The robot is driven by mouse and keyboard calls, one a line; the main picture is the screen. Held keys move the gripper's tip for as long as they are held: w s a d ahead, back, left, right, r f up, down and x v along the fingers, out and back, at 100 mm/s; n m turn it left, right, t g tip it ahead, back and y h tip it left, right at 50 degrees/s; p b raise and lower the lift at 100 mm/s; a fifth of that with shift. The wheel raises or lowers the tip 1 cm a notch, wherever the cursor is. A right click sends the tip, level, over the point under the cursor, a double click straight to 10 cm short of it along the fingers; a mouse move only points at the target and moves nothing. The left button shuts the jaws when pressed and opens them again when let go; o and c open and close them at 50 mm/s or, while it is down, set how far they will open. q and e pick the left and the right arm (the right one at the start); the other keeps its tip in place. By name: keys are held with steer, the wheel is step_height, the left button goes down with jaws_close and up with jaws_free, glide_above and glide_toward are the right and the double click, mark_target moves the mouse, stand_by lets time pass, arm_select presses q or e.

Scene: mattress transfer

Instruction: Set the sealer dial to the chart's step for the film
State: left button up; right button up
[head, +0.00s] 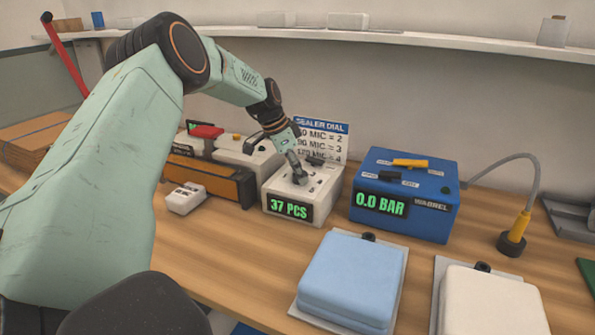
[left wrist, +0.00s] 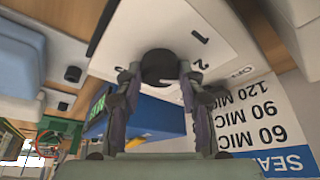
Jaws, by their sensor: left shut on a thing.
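My left gripper (head: 298,177) reaches down onto the top of a white box (head: 268,190) with a green "37 PCS" display. In the left wrist view my left gripper (left wrist: 158,78) is shut on a round black dial (left wrist: 158,64), one finger on each side. The "SEALER DIAL" chart (head: 325,127) stands behind the box. It also shows upside down in the left wrist view (left wrist: 262,120), with 60, 90 and 120 MIC rows; the head view pairs them with 2, 3 and 4. My right gripper is not in view.
A blue box (head: 440,185) reading "0.0 BAR" stands right of the white box. A blue folded pad (head: 350,275) and a white one (head: 490,300) lie in front. A small white device (head: 186,198) sits left. A yellow-handled hose (head: 517,228) stands far right.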

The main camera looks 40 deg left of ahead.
arm_select(q)
steer(key=o, duration=1.2)
steer(key=shift+w, duration=0.1)
steer(key=shift+c, duration=0.2)
steer(key=v, duration=1.2)
